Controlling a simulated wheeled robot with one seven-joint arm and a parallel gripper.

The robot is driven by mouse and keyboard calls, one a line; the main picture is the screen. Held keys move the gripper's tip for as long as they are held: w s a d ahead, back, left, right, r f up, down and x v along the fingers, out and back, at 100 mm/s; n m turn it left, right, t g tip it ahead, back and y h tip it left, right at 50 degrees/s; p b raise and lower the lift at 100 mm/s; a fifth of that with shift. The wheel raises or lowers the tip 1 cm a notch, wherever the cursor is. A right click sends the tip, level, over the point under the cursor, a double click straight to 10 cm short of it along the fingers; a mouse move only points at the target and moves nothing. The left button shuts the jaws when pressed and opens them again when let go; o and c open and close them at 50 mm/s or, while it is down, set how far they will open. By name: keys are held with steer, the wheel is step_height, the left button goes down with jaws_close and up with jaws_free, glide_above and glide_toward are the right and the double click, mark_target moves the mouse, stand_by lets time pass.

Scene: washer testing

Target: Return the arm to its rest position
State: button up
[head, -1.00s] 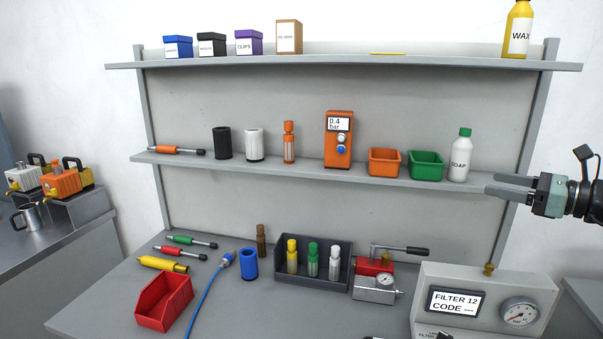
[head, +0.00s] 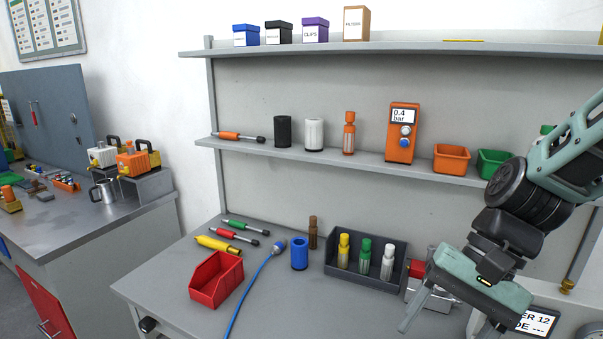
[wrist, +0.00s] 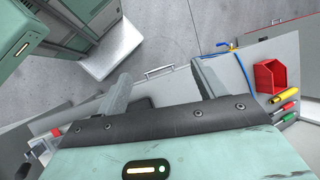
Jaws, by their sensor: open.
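My gripper (head: 440,328) is at the lower right of the head view, in front of the workbench, with its fingers pointing down. It is open, with nothing between the fingers. In the wrist view its two fingers (wrist: 163,82) stand apart, over the bench front and the grey floor. My dark and teal arm is bent above it and covers part of the shelf's right end. The gripper partly hides the red and grey gauge device (head: 428,290) and the filter display box (head: 537,321).
The bench (head: 275,315) holds a red bin (head: 217,279), a blue cylinder (head: 299,254), a blue hose (head: 248,295) and a dark tray (head: 400,272) of bottles. A middle shelf (head: 330,158) carries an orange gauge (head: 402,133) and bins. A side counter (head: 100,217) stands left.

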steer(key=s+a+f+n+t+h+b, duration=0.1)
steer(key=s+a+n+h, duration=0.3)
steer(key=s+n, duration=0.4)
steer(key=shift+s+f+n+t+h, duration=0.25)
steer(key=shift+f+n+t+h, duration=0.45)
steer(key=shift+n, duration=2)
steer(key=shift+f, duration=0.15)
